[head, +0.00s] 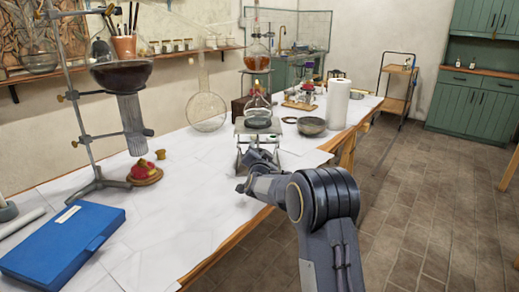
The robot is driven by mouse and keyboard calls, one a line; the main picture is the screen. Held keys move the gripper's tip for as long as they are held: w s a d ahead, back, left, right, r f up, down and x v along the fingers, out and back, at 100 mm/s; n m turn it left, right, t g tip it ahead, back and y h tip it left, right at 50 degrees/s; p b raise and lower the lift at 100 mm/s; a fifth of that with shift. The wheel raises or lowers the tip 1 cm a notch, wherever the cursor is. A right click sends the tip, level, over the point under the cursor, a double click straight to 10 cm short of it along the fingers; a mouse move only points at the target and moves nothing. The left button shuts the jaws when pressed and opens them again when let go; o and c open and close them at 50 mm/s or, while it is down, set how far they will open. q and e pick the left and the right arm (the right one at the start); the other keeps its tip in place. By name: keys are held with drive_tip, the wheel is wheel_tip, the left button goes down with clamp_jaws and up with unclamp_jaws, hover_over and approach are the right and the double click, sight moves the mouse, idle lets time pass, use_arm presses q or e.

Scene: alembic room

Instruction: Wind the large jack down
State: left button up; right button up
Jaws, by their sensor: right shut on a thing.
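The large jack (240,146) stands on the white-covered table, left of the paper towel roll. Its top plate is raised above the tabletop and carries a dark shallow dish. A glass flask (257,102) is above the dish. My right gripper (244,178) is at the front of the jack, low down, shut on what looks like the jack's knob. The gripper and wrist hide the knob and much of the jack's lower front. My left gripper is not in view.
A blue case (62,243) lies at the near left. A grey bowl (311,126) and a paper towel roll (338,104) stand right of the jack. The table's middle is clear.

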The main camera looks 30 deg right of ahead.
drive_tip(key=shift+a+n+p, duration=0.1)
drive_tip(key=shift+n+p, duration=0.75)
drive_tip(key=shift+n, duration=1.25)
drive_tip(key=shift+f, duration=0.1)
drive_tip(key=o, duration=1)
drive_tip(key=shift+s, duration=0.1)
drive_tip(key=v, duration=0.7)
drive_tip(key=shift+s+a, duration=0.2)
drive_tip(key=shift+s, duration=0.05)
